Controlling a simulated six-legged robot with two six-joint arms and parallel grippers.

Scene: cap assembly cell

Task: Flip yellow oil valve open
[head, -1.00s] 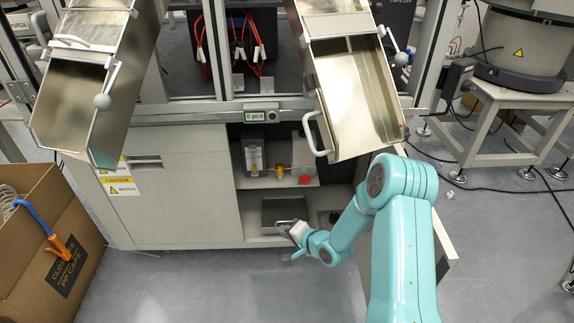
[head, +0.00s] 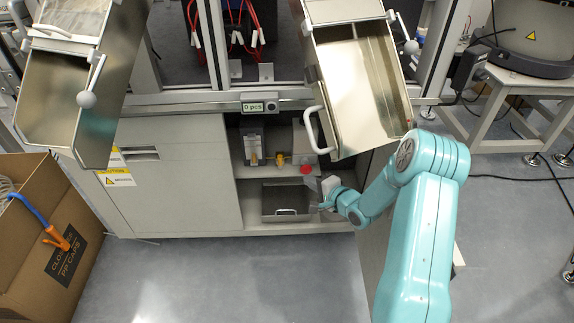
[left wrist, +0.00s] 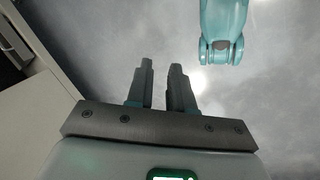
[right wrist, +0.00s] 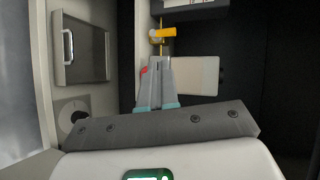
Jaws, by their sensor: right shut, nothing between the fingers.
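The yellow oil valve (head: 280,160) is on the upper shelf of the open cabinet bay. In the right wrist view its yellow handle (right wrist: 163,33) lies crosswise on a thin yellow pipe, just beyond my fingertips. My right gripper (right wrist: 163,60) is shut and empty, pointing at the valve; I see no contact. In the head view my right gripper (head: 317,207) is small, at the right of the bay, lower than the valve. My left gripper (left wrist: 160,65) shows in its wrist view with a narrow empty gap between the fingers, over grey floor.
A metal tray with a handle (head: 286,200) stands on the lower shelf. A red knob (head: 305,169) sits right of the valve, with a pale box behind. Metal chutes (head: 355,90) overhang the bay. A cardboard box (head: 40,270) stands at left.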

